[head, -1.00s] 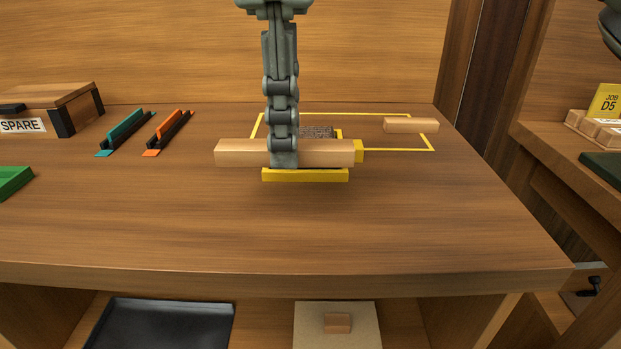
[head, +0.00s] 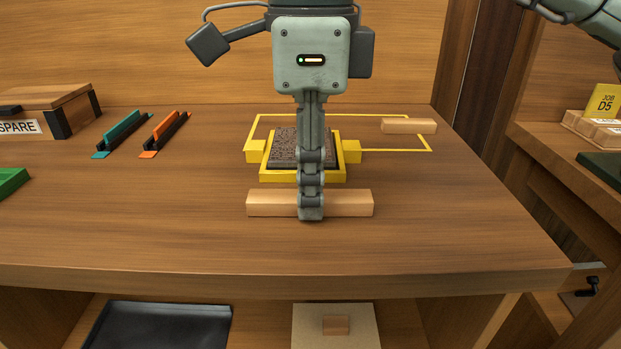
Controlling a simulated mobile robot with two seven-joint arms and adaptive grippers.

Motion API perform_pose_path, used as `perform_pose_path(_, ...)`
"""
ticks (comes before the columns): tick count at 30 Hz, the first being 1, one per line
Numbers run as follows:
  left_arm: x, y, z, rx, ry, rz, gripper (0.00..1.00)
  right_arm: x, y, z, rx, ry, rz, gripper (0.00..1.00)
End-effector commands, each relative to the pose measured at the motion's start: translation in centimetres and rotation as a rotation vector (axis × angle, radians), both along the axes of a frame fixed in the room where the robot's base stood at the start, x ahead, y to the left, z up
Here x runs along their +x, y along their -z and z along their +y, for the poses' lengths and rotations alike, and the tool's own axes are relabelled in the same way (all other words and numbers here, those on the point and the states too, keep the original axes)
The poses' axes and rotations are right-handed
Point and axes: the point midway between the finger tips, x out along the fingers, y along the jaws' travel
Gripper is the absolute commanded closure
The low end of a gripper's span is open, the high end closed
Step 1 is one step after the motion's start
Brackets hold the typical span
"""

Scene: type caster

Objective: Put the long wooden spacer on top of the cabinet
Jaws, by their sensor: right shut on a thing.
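The long wooden spacer (head: 350,203) is a light wooden bar lying left to right, in front of a yellow tray (head: 304,177) in the head view. My right gripper (head: 311,212) comes down from above and is shut on the middle of the spacer, hiding that part of it. I cannot tell whether the spacer touches the bench top or is held just above it. My left gripper is not in view. I cannot tell which piece of furniture is the cabinet.
The yellow tray holds a dark patterned block (head: 284,147). A shorter wooden bar (head: 408,126) lies by a yellow outline. A SPARE box (head: 45,100), teal rack (head: 121,132) and orange rack (head: 163,135) stand left. The bench front (head: 200,225) is clear.

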Motion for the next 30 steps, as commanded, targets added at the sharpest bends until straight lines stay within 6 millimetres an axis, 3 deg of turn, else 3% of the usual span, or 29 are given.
perform_pose_path(2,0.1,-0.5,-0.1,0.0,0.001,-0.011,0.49,0.0,0.2,0.0,0.0,0.0,0.0,1.0)
perform_pose_path(3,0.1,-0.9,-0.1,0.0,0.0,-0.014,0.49,0.0,0.1,0.0,0.0,0.0,0.0,0.74)
perform_pose_path(7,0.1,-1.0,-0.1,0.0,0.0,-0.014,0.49,0.0,0.1,0.0,0.0,0.0,0.0,0.59)
perform_pose_path(19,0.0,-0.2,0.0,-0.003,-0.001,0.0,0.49,0.0,-0.6,0.0,0.0,0.0,-0.001,0.59)
perform_pose_path(30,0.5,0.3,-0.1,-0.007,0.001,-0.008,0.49,0.1,-6.5,0.1,0.0,0.0,-0.002,0.59)
